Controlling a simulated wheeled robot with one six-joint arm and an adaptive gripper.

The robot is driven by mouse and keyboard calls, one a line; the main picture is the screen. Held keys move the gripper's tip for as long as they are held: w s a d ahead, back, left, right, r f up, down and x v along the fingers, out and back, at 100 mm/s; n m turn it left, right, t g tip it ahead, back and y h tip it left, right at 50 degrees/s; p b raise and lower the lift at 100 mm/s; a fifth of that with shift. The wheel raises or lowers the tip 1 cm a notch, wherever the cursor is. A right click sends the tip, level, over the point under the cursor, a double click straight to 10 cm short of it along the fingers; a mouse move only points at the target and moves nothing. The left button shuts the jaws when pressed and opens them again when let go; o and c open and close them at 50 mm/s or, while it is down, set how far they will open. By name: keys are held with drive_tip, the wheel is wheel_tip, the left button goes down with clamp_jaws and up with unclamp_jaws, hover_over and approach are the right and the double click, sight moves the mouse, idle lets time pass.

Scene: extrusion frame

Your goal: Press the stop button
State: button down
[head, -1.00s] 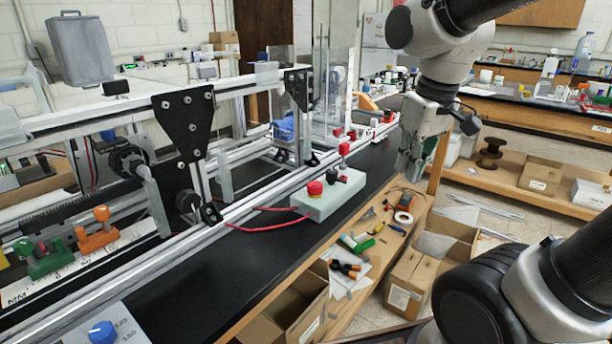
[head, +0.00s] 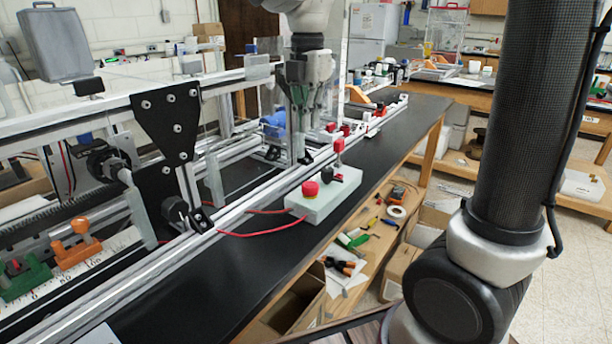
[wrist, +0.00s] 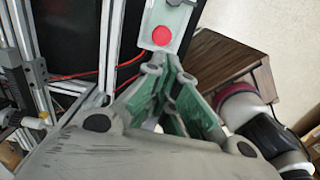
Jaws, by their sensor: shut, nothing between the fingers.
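The stop button is a red mushroom-shaped button (head: 310,188) on the near end of a pale grey control box (head: 318,207). The box lies on the black bench top beside the aluminium rail. In the wrist view the red button (wrist: 162,36) shows near the top, beyond my fingertips. My gripper (head: 300,105) is shut and empty. In the head view it points down, above and behind the box, and is apart from the button. Its green-padded fingers (wrist: 165,85) come together in the wrist view below the button.
The extrusion frame with a black plate (head: 168,122) stands left. The bench top (head: 240,265) in front is clear.

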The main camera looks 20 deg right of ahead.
sight(307, 187)
idle(0.3)
wheel_tip(307, 187, down, 14)
idle(0.6)
